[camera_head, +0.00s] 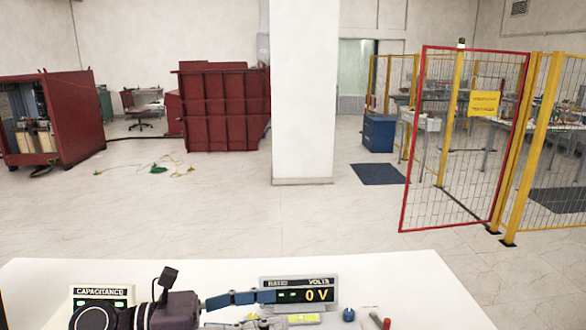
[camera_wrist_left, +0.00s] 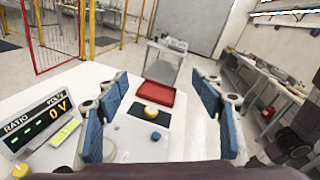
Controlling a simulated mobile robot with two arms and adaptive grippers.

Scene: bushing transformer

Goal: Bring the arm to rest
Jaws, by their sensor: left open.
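My left gripper (camera_head: 265,297) reaches in low over the white table in the head view, with its blue fingers pointing right. In the left wrist view its two blue-padded fingers (camera_wrist_left: 163,92) stand wide apart with nothing between them that they touch. The white table (camera_head: 400,275) lies below. A display reading 0 V (camera_head: 318,295) stands behind the fingers, and it also shows at the left of the wrist view (camera_wrist_left: 40,123). A capacitance display (camera_head: 100,298) stands at the left, partly hidden by my arm. My right gripper is not in view.
A red-handled item (camera_head: 386,323) lies at the table's front. A red-framed mesh gate (camera_head: 460,140), a white pillar (camera_head: 303,100) and red tanks (camera_head: 222,108) stand beyond open floor.

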